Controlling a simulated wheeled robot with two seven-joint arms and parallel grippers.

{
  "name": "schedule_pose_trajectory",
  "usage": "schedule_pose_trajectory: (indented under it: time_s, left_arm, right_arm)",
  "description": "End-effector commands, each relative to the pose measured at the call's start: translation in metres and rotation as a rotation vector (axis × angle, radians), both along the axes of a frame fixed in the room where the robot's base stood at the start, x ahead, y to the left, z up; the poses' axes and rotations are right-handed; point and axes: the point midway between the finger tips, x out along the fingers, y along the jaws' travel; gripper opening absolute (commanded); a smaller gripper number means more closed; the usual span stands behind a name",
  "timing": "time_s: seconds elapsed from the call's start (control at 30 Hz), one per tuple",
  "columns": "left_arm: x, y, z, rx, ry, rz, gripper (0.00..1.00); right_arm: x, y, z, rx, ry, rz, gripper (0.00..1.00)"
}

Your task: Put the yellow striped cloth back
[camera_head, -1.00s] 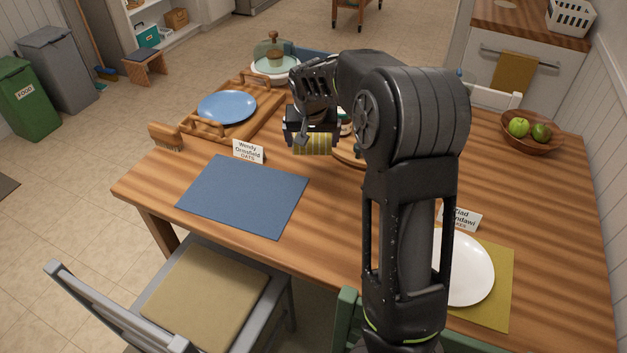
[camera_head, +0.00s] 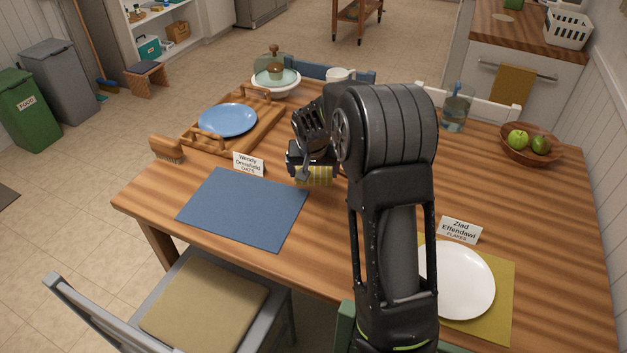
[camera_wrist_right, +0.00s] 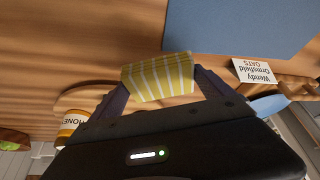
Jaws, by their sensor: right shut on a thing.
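The yellow striped cloth (camera_head: 314,176) hangs in my right gripper (camera_head: 312,166) above the wooden table, just right of the blue placemat. In the right wrist view the cloth (camera_wrist_right: 160,78) sits between the two fingers of my right gripper (camera_wrist_right: 158,84), which is shut on it. From the pictures I cannot tell how far the cloth is above the tabletop. My right arm covers part of the table's middle. My left gripper does not show.
The table (camera_head: 520,215) bears a blue placemat (camera_head: 243,208), a wooden tray (camera_head: 262,128) with a blue plate (camera_head: 228,120), a brush (camera_head: 166,149), name cards, a white plate (camera_head: 460,281) and a fruit bowl (camera_head: 530,153). A honey jar (camera_wrist_right: 72,125) stands near the gripper. A yellow cloth (camera_head: 513,85) hangs on a rail.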

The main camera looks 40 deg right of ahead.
Motion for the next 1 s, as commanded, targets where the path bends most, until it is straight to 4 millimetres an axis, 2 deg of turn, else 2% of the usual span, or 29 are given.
schedule_pose_trajectory:
  time_s: [0.17, 0.43, 0.93, 0.97, 1.0]
  left_arm:
    - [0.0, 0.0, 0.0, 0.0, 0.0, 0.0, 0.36]
    - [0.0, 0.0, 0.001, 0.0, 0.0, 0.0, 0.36]
    - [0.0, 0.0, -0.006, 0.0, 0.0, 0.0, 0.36]
    - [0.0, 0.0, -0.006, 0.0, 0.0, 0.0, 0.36]
    - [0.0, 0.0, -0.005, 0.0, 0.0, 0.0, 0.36]
  right_arm:
    - [0.0, 0.0, -0.005, 0.0, 0.002, 0.001, 0.52]
    - [-0.001, 0.0, -0.037, 0.001, 0.002, -0.001, 0.52]
    - [0.0, 0.0, -0.045, 0.0, 0.0, 0.0, 0.52]
    - [0.0, 0.0, -0.045, 0.0, 0.0, 0.0, 0.91]
    - [0.0, 0.0, -0.044, 0.0, 0.0, 0.0, 0.94]
